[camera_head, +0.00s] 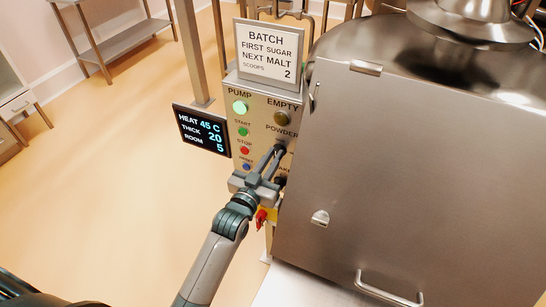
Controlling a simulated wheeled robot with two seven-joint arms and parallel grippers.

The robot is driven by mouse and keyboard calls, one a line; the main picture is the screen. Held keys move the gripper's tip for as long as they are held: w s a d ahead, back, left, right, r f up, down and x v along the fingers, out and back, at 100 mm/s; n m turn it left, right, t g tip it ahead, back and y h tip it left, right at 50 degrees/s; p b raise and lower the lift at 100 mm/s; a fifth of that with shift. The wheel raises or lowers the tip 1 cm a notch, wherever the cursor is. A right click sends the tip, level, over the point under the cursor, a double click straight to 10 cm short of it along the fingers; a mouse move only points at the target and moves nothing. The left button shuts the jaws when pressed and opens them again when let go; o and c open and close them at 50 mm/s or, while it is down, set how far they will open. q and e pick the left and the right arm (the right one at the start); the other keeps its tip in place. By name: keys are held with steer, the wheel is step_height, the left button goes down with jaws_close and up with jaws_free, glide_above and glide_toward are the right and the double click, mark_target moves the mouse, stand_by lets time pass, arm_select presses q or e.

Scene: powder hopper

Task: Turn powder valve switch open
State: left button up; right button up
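The beige control panel (258,112) stands left of the big steel hopper. Its POWDER label (281,131) is on the right side, and the dark powder switch (281,146) just below it is largely hidden by my fingers. My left gripper (275,150) reaches up from below, its two dark fingers a narrow gap apart and their tips at the switch. I cannot tell whether they are closed on it or which way it points. Another dark knob (281,181) sits lower, partly covered by the gripper. My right gripper is not in view.
The steel hopper (400,170) fills the right side, close to the gripper. A lit display (201,130) hangs left of the panel, and a batch sign (269,52) stands above it. A red knob (261,217) is below the gripper. Floor at left is clear.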

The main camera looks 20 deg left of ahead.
arm_select(q)
jaws_close()
steer(key=shift+m, duration=0.4)
steer(key=m+p, duration=0.1)
steer(key=m, duration=0.4)
steer(key=m+p, duration=0.1)
steer(key=m, duration=0.5)
steer(key=d+f+m+p, duration=0.1)
steer(key=m, duration=0.4)
steer(key=shift+s+d+f+m+p, duration=0.1)
steer(key=shift+m+p, duration=0.3)
steer(key=o, duration=0.6)
jaws_free()
steer(key=shift+s, duration=0.1)
